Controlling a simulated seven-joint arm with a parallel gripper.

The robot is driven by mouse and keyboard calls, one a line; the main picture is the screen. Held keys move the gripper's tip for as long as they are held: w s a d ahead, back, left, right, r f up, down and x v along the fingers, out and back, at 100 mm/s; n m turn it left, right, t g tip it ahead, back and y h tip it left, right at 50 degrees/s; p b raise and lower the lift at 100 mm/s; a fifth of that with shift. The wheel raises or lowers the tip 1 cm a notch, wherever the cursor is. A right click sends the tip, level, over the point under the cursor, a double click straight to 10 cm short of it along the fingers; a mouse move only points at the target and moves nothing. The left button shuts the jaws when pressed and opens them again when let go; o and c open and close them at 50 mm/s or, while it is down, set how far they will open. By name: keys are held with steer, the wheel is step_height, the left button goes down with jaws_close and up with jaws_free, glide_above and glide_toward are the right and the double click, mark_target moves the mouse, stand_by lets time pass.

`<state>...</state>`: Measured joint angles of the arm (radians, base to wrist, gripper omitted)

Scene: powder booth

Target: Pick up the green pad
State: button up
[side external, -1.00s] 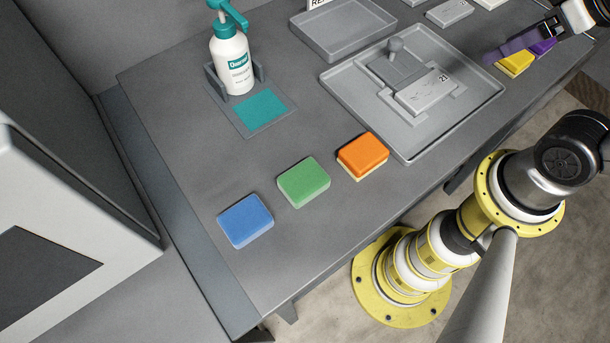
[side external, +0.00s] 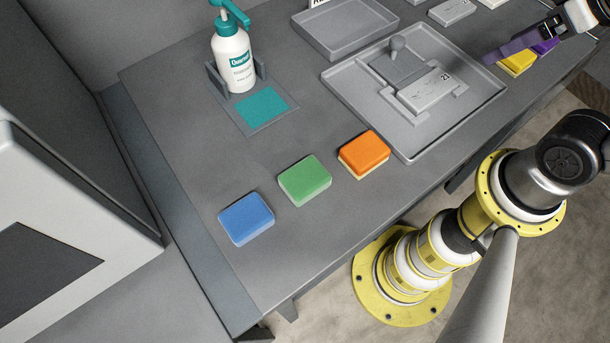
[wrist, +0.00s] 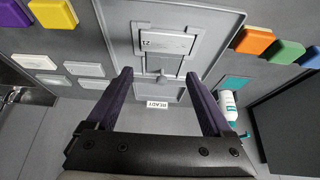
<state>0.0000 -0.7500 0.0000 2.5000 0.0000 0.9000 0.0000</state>
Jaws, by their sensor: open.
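The green pad (side external: 305,181) lies flat on the grey table between the blue pad (side external: 246,218) and the orange pad (side external: 364,153). It also shows at the right side of the wrist view (wrist: 286,51). My gripper (side external: 492,56) is at the far upper right of the side view, well away from the green pad, with purple fingers near the yellow pad (side external: 516,62) and purple pad (side external: 543,46). In the wrist view my gripper (wrist: 160,82) is open, its two fingers wide apart with nothing between them.
A grey tray with a fixture and a block marked 21 (side external: 430,90) stands between my gripper and the green pad. A spray bottle (side external: 233,60) stands in a holder behind a teal patch (side external: 262,110). A second empty tray (side external: 345,30) is at the back.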

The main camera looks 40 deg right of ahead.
steer(key=shift+o, duration=0.7)
